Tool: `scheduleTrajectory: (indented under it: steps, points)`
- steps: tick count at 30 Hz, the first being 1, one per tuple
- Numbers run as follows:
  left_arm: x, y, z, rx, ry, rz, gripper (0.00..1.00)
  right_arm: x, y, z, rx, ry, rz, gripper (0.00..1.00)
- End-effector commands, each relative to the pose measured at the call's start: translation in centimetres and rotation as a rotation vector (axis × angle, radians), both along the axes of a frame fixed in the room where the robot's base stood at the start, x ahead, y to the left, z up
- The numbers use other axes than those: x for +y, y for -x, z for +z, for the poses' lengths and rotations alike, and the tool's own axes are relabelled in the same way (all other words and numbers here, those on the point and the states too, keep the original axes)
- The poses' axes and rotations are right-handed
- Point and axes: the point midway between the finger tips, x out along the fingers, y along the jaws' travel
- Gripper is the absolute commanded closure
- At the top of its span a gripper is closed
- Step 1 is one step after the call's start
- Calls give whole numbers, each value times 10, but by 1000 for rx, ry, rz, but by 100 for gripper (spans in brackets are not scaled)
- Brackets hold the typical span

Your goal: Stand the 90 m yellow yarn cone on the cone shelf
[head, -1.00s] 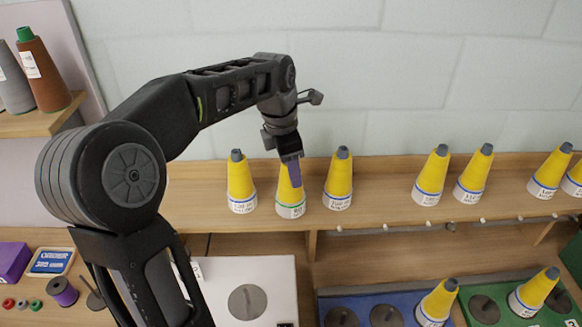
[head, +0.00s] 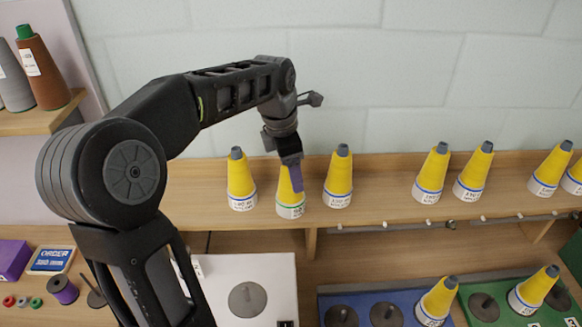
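A yellow yarn cone with a green band at its base (head: 287,200) stands upright on the wooden cone shelf (head: 385,212), between two blue-banded yellow cones. Its label is too small to read surely. My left gripper (head: 293,178) is at the upper part of this cone, hiding its tip, with one purple finger in front of it. The other finger is hidden, so I cannot tell whether the gripper grips the cone or is loose around it. My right gripper is out of view.
Blue-banded yellow cones stand close on the left (head: 241,182) and right (head: 337,180); several more stand farther right. Below are a white board with a grey disc (head: 247,300), a blue tray (head: 362,300) and a green tray (head: 475,318). Brown and grey cones stand at upper left.

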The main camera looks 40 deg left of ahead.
Motion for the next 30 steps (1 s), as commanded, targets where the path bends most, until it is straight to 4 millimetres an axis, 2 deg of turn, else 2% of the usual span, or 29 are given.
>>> scheduleTrajectory:
  steps: [2, 5, 15, 18, 30]
  points:
    - [0, 0, 5, -1, 0, 0, 26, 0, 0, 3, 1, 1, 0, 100]
    - [0, 1, 12, -3, -2, 0, 26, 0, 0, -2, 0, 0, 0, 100]
    - [1, 12, 64, -3, -1, 0, 26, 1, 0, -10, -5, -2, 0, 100]
    - [1, 14, 73, -1, 0, 0, 26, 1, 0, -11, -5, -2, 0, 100]
    - [1, 15, 76, 0, 0, 0, 26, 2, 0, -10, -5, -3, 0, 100]
